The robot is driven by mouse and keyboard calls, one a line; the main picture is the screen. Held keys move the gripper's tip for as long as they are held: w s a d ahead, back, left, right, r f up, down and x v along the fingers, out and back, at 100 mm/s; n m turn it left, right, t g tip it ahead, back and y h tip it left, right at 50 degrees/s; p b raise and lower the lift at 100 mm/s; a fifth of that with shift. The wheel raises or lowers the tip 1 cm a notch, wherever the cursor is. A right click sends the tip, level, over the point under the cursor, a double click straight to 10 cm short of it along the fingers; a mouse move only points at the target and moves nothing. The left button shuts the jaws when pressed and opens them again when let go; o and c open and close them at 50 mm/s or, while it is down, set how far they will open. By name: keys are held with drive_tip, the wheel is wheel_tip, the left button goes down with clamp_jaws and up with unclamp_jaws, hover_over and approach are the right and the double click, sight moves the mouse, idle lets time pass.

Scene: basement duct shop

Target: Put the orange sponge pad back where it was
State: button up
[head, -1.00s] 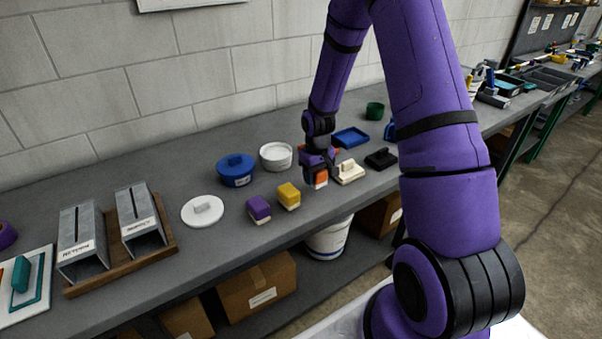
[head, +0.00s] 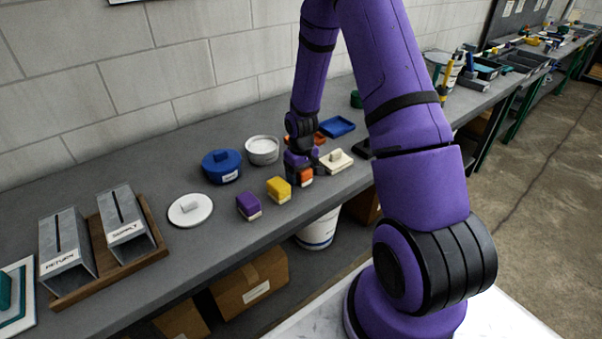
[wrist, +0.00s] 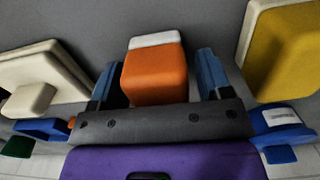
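The orange sponge pad (head: 306,175), with a pale base, is on the grey bench, at the right of a row with the purple pad (head: 248,206) and yellow pad (head: 279,190). My gripper (head: 301,167) is down over it. In the wrist view the orange pad (wrist: 155,76) lies between the two blue fingers of my gripper (wrist: 160,75). A narrow gap shows at the right finger; the left finger is very close to the pad. The fingers look apart, not clamped. The yellow pad (wrist: 284,52) is just to the right there.
A cream block with a handle (head: 336,160) is close on the right of my gripper. A white tub (head: 263,150), blue lidded pot (head: 221,167) and blue tray (head: 337,127) are behind. A round white lid (head: 190,210) and the RETURN and SUPPLY holders (head: 124,228) are left.

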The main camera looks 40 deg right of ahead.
drive_tip(key=shift+r, duration=0.1)
drive_tip(key=s+a+r+t, duration=0.1)
drive_tip(key=a+r, duration=0.1)
drive_tip(key=r, duration=0.9)
drive_tip(key=s+a+r, duration=0.1)
drive_tip(key=s+r, duration=0.1)
drive_tip(key=r, duration=0.9)
drive_tip(key=s+a+r+t, duration=0.2)
drive_tip(key=s+a+r, duration=0.3)
drive_tip(key=s+r, duration=0.4)
drive_tip(key=s+a+r+t, duration=0.2)
drive_tip(key=s+a+r, duration=0.3)
drive_tip(key=s+r, duration=0.4)
drive_tip(key=s, duration=0.5)
drive_tip(key=shift+s+r, duration=0.15)
drive_tip(key=shift+s, duration=0.1)
